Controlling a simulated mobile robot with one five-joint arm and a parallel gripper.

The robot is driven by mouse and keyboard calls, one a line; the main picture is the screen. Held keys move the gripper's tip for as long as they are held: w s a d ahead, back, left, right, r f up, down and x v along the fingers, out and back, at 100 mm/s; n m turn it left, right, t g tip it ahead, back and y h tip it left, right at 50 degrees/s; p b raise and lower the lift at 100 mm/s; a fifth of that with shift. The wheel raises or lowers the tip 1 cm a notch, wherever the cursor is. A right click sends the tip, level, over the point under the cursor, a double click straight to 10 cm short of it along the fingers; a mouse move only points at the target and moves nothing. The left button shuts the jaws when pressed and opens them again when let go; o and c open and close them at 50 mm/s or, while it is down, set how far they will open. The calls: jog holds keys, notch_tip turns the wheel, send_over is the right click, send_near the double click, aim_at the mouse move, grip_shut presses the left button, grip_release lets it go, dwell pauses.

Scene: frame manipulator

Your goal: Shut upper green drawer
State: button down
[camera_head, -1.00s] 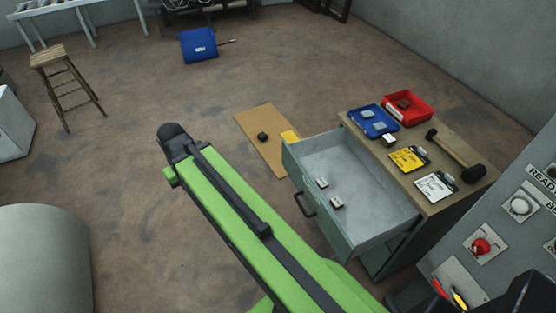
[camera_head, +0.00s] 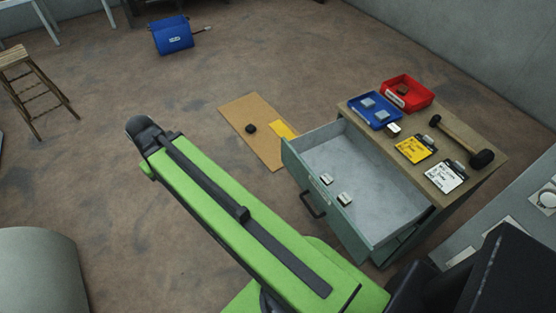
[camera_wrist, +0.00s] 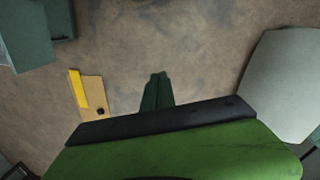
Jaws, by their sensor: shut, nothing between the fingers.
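The upper green drawer (camera_head: 325,205) stands pulled out of its cabinet in the head view. Part of the cabinet or drawer shows at the upper left of the wrist view (camera_wrist: 30,35). My arm reaches to the left of the drawer in the head view, apart from it. My gripper (camera_wrist: 158,76) shows in the wrist view as dark green fingers, closed together and empty above the floor.
The cabinet top (camera_head: 440,200) bears a blue tray (camera_head: 393,121), a red tray (camera_head: 422,104), cards and a mallet (camera_head: 463,141). A brown board (camera_head: 240,125) lies on the floor. A grey panel (camera_head: 510,215) stands at right.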

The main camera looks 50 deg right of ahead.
jog(key=d+f+n+h+b, duration=0.3)
jog(key=d+f+b, duration=0.4)
jog(key=f+b, duration=0.25)
jog(key=n+g+h+b, duration=0.6)
jog(key=n+h+b, duration=0.65)
jog(key=b, duration=2.35)
send_near(285, 154)
jog(key=shift+m+h, duration=0.55)
jog(key=shift+m, duration=0.3)
jog(key=x, duration=0.6)
jog(key=shift+s+d+f, duration=0.3)
jog(key=shift+s+f, duration=0.05)
